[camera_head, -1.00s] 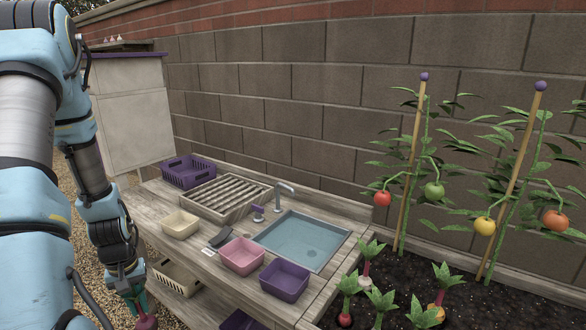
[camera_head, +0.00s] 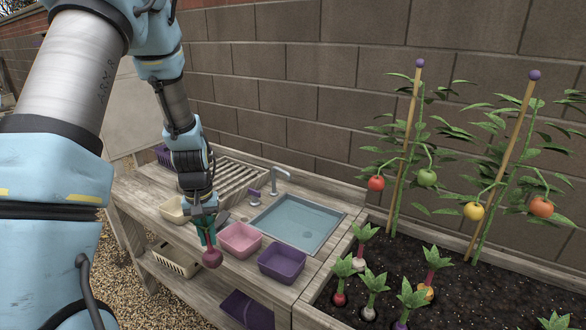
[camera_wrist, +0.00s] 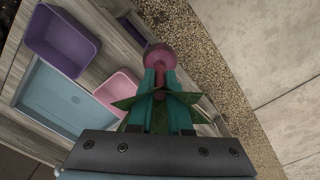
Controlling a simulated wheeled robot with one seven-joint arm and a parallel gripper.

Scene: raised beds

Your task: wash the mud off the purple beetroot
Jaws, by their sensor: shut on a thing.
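My gripper (camera_head: 208,228) is shut on the purple beetroot (camera_head: 212,258), holding it by its green leafy top with the root hanging down. In the wrist view the beetroot (camera_wrist: 160,58) shows pinkish-purple beyond the teal fingers (camera_wrist: 160,92); I cannot make out how much mud is on it. It hangs just in front of the bench edge, left of the pink tub.
A pink tub (camera_head: 240,239) and a purple tub (camera_head: 282,264) stand before the sink. A slatted drying rack (camera_head: 237,178) is behind. Planted vegetables and tomato plants (camera_head: 427,178) are right.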

